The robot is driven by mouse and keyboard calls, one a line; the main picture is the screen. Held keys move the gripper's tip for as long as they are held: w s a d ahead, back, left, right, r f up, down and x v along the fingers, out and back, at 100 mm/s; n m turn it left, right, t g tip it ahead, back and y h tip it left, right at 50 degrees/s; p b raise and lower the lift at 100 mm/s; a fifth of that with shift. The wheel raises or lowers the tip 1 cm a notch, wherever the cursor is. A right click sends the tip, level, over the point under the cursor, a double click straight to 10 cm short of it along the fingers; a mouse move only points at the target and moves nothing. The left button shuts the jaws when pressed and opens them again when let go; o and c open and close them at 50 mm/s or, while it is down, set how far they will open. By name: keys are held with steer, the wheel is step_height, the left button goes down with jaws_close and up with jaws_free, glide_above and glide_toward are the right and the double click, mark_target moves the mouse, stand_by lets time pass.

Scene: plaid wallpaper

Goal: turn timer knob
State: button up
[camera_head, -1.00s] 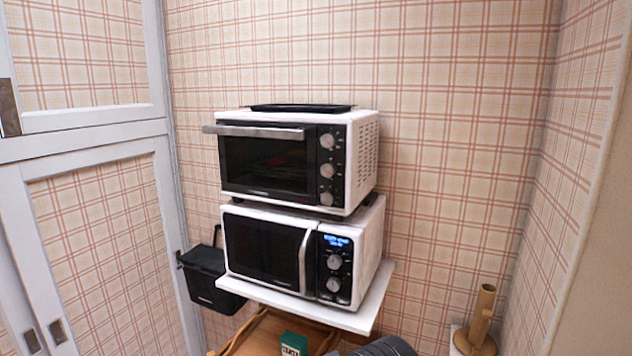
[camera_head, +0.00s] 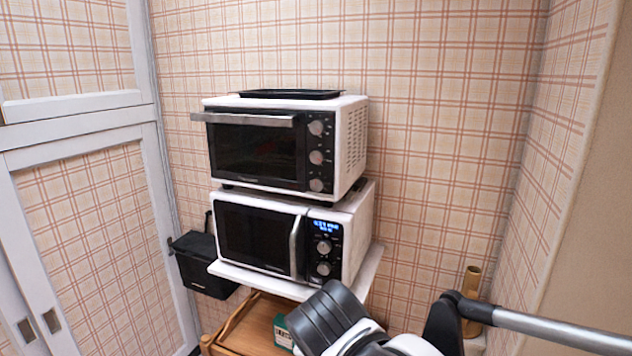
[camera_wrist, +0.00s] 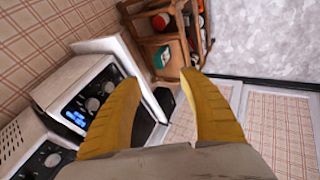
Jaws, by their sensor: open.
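A white and black toaster oven (camera_head: 255,152) stands on top of a white microwave (camera_head: 255,237). The oven has a column of three silver knobs, top (camera_head: 316,128), middle (camera_head: 316,157) and bottom (camera_head: 316,185). The microwave has a lit blue display and two knobs, upper (camera_head: 323,247) and lower (camera_head: 323,268). I cannot read which is the timer knob. In the wrist view my gripper (camera_wrist: 160,80) has its yellow fingers wide apart and empty. The microwave's knobs show left of the fingers, apart from them; the oven (camera_wrist: 22,148) is at lower left. The head view does not clearly show the fingers.
A white shelf (camera_head: 265,282) holds the microwave. Below is a wooden cart (camera_head: 245,325) with a green box (camera_head: 283,332). A black bin (camera_head: 203,268) hangs at left beside white cabinet doors (camera_head: 150,130). A brown cylindrical object (camera_head: 471,290) stands at right. The oven's front is clear.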

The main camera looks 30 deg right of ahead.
steer(key=w+d+r+n+t+h+p, duration=0.1)
steer(key=w+d+r+n+h+p, duration=0.1)
steer(key=w+d+r+n+h, duration=0.5)
steer(key=n+t+h+p, duration=0.2)
steer(key=n+t+h, duration=0.15)
steer(key=n, duration=1.05)
glide_toward(316, 185)
steer(key=b+x, duration=0.1)
steer(key=x, duration=0.9)
steer(key=shift+b, duration=0.35)
jaws_close()
